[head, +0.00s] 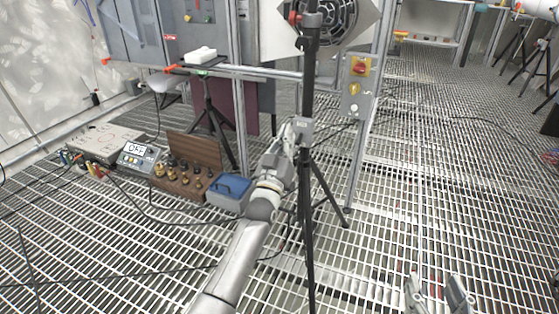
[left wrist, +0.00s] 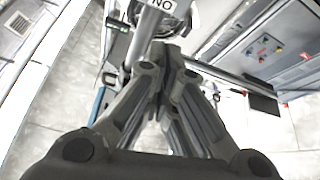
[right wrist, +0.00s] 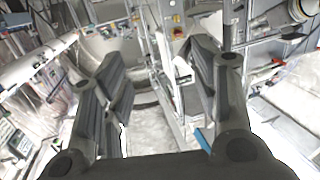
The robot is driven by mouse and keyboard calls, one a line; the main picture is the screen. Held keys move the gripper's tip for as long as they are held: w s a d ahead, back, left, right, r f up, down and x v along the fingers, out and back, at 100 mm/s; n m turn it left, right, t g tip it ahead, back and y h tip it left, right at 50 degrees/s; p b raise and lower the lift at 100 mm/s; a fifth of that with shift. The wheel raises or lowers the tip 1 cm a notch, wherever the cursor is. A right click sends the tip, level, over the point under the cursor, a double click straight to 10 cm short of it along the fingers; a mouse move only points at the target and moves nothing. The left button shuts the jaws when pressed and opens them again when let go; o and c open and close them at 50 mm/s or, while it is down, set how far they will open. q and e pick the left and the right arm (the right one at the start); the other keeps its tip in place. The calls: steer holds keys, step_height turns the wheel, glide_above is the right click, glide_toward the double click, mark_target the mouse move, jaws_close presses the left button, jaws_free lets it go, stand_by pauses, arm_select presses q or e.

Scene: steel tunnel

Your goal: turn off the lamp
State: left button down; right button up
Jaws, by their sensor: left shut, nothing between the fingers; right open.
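A black tripod stand (head: 309,85) rises in the middle of the head view. A round black lamp-like head with a grille (head: 340,18) shows at its top, partly cut off by the frame. A small grey labelled box (head: 303,125) sits on the pole. My left gripper (head: 296,130) is shut and empty, its tips at or just beside this box; I cannot tell whether they touch. In the left wrist view the closed fingertips (left wrist: 172,52) point toward the pole and a white label (left wrist: 163,4). My right gripper (head: 438,290) is open and empty at the lower right, far from the stand.
A blue box (head: 229,188), a wooden case with brass weights (head: 190,172) and a meter (head: 138,157) stand on the grating at left.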

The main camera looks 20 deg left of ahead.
arm_select(q)
steer(key=s+f, duration=0.5)
steer(key=shift+s+p, duration=0.3)
steer(key=shift+p, duration=0.1)
arm_select(e)
steer(key=f+g, duration=0.1)
steer(key=s+f+g, duration=0.1)
steer(key=f, duration=0.1)
steer(key=d+f+g, duration=0.1)
steer(key=f, duration=0.1)
steer(key=shift+s+h, duration=0.25)
steer(key=shift+h, duration=0.15)
arm_select(q)
steer(key=shift+d, duration=0.15)
